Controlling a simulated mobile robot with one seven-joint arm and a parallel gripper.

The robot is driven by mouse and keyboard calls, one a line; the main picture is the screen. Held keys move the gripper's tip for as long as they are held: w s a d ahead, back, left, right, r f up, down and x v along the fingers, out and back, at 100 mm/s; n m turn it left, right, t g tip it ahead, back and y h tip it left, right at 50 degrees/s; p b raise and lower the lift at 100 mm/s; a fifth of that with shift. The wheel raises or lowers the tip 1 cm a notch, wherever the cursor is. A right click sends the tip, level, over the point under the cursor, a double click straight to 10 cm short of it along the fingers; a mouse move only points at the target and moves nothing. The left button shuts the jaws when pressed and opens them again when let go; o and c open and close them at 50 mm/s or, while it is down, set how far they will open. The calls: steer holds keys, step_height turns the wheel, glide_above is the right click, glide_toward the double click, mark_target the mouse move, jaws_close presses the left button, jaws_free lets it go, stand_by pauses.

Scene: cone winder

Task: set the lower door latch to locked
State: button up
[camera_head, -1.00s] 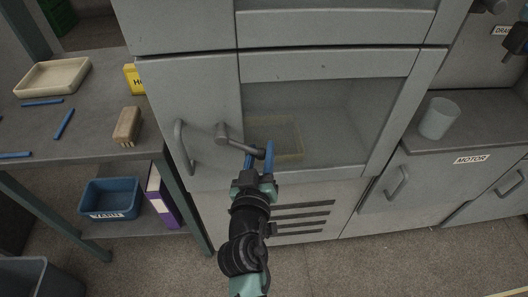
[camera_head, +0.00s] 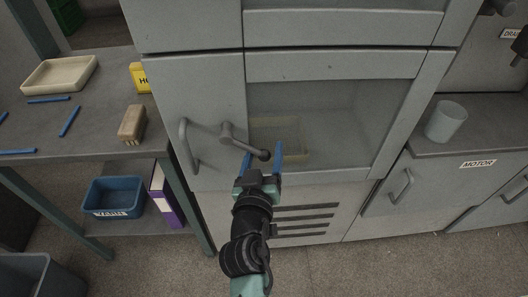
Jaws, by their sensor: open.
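The lower door latch (camera_head: 242,145) is a dark grey lever on the lower cabinet door's frame. Its pivot is at the upper left, and its arm slopes down to the right, ending in a round knob (camera_head: 264,155). My gripper (camera_head: 262,158) has two blue fingers and is open. In the picture the fingers stand on either side of the knob end, the left finger just below the lever arm and the right finger to the right of the knob. I cannot tell whether either finger touches it.
A fixed grey door handle (camera_head: 186,146) stands left of the latch. Behind the door's window (camera_head: 335,120) a yellowish bin (camera_head: 291,138) shows. A vent panel (camera_head: 300,222) lies below. A shelf table (camera_head: 95,130) stands left, and a MOTOR cabinet (camera_head: 440,190) right.

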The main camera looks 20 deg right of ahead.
steer(key=shift+s+f, duration=0.1)
steer(key=b+v, duration=0.1)
steer(key=v, duration=1.1)
steer(key=shift+s+a, duration=0.2)
steer(key=shift+s, duration=0.1)
